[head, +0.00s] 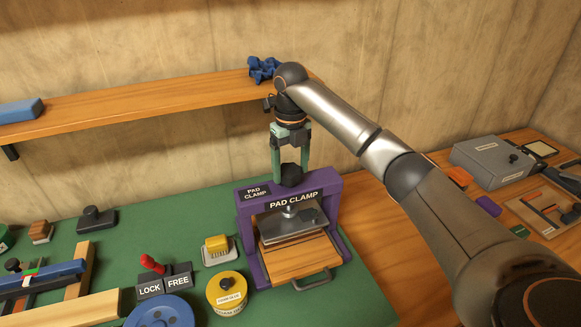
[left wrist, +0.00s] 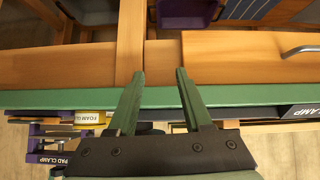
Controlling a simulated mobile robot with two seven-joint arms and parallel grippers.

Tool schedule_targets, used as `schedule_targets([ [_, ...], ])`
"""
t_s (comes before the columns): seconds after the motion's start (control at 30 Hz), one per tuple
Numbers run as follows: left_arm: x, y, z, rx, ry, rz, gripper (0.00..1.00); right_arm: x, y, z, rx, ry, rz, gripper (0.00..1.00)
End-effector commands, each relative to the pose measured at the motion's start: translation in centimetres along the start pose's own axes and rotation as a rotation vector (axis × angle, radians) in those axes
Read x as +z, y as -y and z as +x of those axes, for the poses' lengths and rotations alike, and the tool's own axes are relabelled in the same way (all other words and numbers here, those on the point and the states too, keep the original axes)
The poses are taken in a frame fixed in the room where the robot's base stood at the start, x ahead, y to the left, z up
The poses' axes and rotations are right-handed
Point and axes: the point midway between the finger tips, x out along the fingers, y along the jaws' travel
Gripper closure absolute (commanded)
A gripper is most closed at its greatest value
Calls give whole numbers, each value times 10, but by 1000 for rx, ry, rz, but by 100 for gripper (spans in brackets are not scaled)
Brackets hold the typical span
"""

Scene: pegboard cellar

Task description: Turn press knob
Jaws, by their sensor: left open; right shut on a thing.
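The purple press (head: 246,221), labelled PAD CLAMP, stands on the green mat in the head view. Its black knob (head: 291,177) sits on top of the frame. My right gripper (head: 291,171) reaches down from above, with its green fingers shut on the knob from both sides. Under the frame is a grey pressing plate (head: 289,224) above a wooden tray (head: 300,262) with a metal handle. My left gripper (left wrist: 159,73) shows only in the left wrist view, open and empty, in front of wooden panels and a green bench edge (left wrist: 250,93).
A yellow round tin (head: 227,291), a LOCK/FREE block (head: 164,284) with a red lever, and a yellow block (head: 216,243) in a dish stand left of the press. A wooden shelf (head: 150,100) runs along the wall behind. A grey box (head: 492,162) lies at right.

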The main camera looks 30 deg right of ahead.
Motion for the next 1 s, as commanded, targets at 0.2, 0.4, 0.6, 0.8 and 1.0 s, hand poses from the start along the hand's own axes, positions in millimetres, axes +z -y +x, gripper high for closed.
schedule_targets([
  [0.2, 0, 0, 0, 0, 0, 0, 50, 1, 0, -2, 1, 7, -33, 78],
  [0.4, 0, 0, 0, 0, 0, 0, 50, 1, 0, -2, 1, 7, -39, 77],
  [0.6, 0, 0, 0, 0, 0, 0, 50, 1, 0, -2, 0, 7, -39, 21],
  [0.8, 0, 0, 0, 0, 0, 0, 50, 1, 0, -2, 0, 4, -37, 0],
  [1.0, 0, 0, 0, 0, 0, 0, 50, 0, 0, -1, 0, 2, -36, 0],
])
